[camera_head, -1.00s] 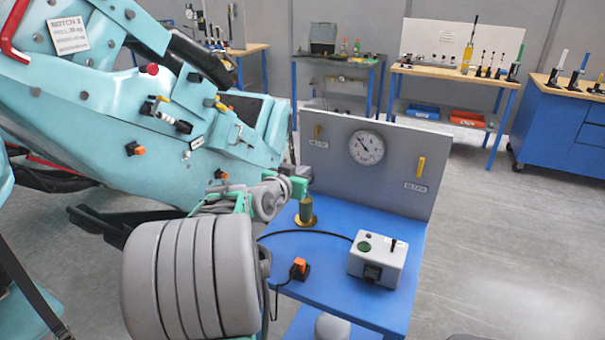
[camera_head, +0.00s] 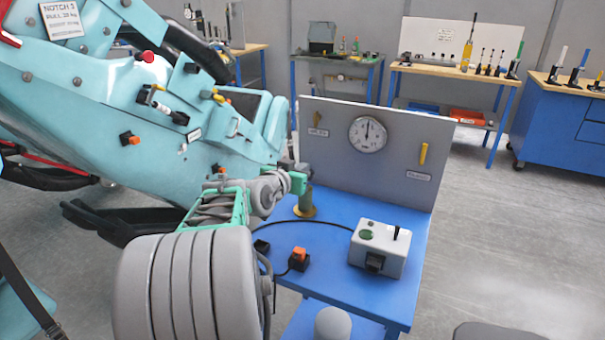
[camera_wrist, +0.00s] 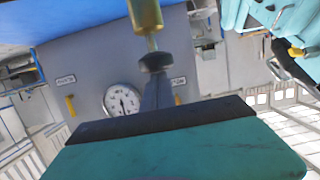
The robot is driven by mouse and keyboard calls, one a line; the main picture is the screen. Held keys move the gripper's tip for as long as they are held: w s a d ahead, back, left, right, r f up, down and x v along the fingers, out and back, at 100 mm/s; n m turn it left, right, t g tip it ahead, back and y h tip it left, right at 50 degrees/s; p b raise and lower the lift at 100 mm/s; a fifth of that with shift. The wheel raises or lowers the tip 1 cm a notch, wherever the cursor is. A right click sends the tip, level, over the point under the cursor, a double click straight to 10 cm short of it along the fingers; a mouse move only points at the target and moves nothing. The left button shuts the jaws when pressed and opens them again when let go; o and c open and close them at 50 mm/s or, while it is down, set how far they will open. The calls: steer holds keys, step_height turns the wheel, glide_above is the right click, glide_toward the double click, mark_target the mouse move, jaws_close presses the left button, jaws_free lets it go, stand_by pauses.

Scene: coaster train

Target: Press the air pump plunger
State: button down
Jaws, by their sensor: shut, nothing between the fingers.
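The air pump is a brass cylinder (camera_head: 305,203) on a round base at the left of the blue bench, by the grey back panel. In the wrist view the brass body (camera_wrist: 146,14) is at the top, with a short thin rod and the plunger's black knob (camera_wrist: 156,62) below. My gripper (camera_wrist: 157,82) is shut and empty, its fingertips in line with the knob and seemingly against it. In the head view my wrist (camera_head: 297,183) hides the plunger. The round gauge (camera_head: 367,134) has its needle pointing about straight up.
A grey box (camera_head: 379,248) with a green button and black lever stands on the blue bench (camera_head: 340,290). An orange-topped connector (camera_head: 299,259) and a black cable lie to its left. The large teal coaster machine (camera_head: 100,110) crowds the left. Grey floor is open on the right.

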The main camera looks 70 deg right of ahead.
steer(key=r+b+v, duration=0.1)
steer(key=v, duration=0.9)
steer(key=shift+r, duration=0.4)
stand_by(0.4)
stand_by(0.6)
steer(key=w+a+f+n+t+y+p, duration=0.1)
steer(key=w+a+f+n+t+y, duration=0.2)
steer(key=w+a, duration=0.45)
steer(key=w+a+f+n+t+y+p, duration=0.2)
steer(key=w+a+n+y, duration=0.15)
steer(key=w+a, duration=0.45)
steer(key=w+a+f+n+t+y+p, duration=0.1)
steer(key=w+a+f+n+t+y, duration=0.2)
steer(key=w+a, duration=0.45)
steer(key=s+a+f+n+g+y+p, duration=0.1)
steer(key=s+a+n, duration=0.1)
steer(key=a, duration=0.7)
steer(key=s+a+f+n+y+p, duration=0.1)
steer(key=s+a+n+y, duration=0.1)
steer(key=a+n, duration=0.3)
steer(key=s+a+f+n+g+y+p, duration=0.1)
steer(key=a+f+n+y, duration=0.1)
steer(key=a, duration=1)
steer(key=shift+s+a+n+g, duration=0.3)
steer(key=shift+s+a+n, duration=0.1)
steer(key=shift+n, duration=0.25)
